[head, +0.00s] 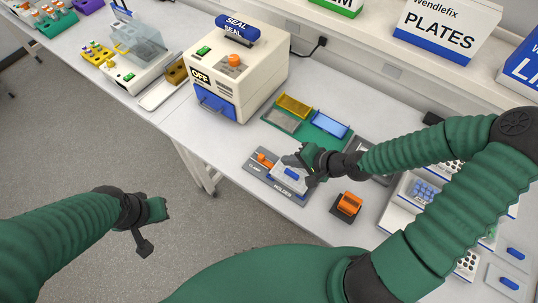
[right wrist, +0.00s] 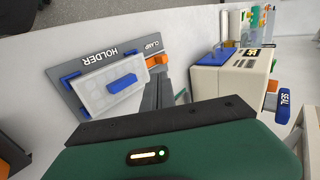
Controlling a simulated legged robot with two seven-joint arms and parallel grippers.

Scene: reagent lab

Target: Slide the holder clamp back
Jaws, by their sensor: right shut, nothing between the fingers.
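The grey holder (head: 262,172) lies near the bench's front edge, with HOLDER and CLAMP lettering; it also shows in the right wrist view (right wrist: 68,92). A pale plate with a blue grip (head: 291,174) sits in it, between blue corner pieces. The orange clamp (head: 265,160) is at the holder's CLAMP end, and shows beside the plate in the right wrist view (right wrist: 157,61). My right gripper (head: 296,160) is shut and empty, above the holder close to the clamp. Whether it touches the clamp cannot be told. My left gripper (head: 155,212) hangs over the floor, away from the bench.
A cream sealing machine (head: 240,75) with a blue SEAL lever stands behind and left of the holder. A green mat (head: 315,132) with yellow, grey and blue trays lies behind it. An orange-and-black block (head: 347,205) stands to the right. The bench's front edge is close.

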